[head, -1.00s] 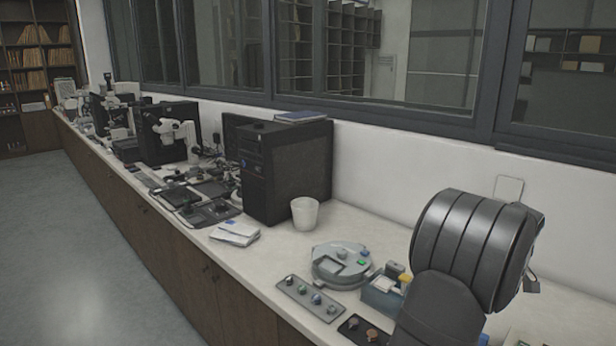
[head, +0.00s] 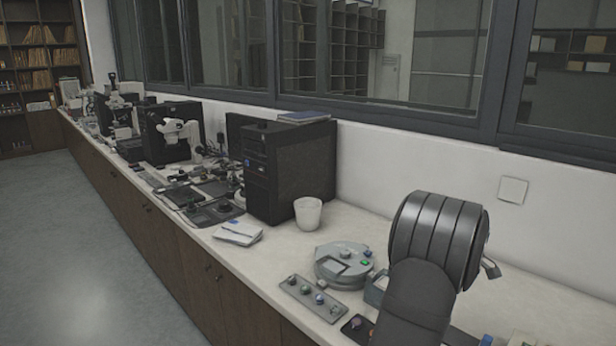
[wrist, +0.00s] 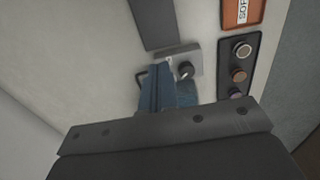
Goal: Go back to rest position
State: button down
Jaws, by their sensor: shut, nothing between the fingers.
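My gripper shows in the wrist view as a dark bolted bar (wrist: 152,125) across the lower part, its jaws shut with nothing held. It is above the bench, with a blue-grey block (wrist: 168,90) just beyond it; I cannot tell the gap between them. In the head view, my thick dark arm stands at the right over the bench, and its end is mostly hidden behind the big ribbed link.
A round grey press-like device (head: 343,264) and a strip of knobs (head: 313,297) lie left of my arm. A white cup (head: 308,213) and a black tower (head: 283,170) stand farther back.

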jog(key=f, duration=0.9)
jog(key=shift+s+d+f, duration=0.1)
jog(key=shift+s+d, duration=0.25)
jog(key=shift+s+d+f, duration=0.1)
jog(key=shift+s+d, duration=0.1)
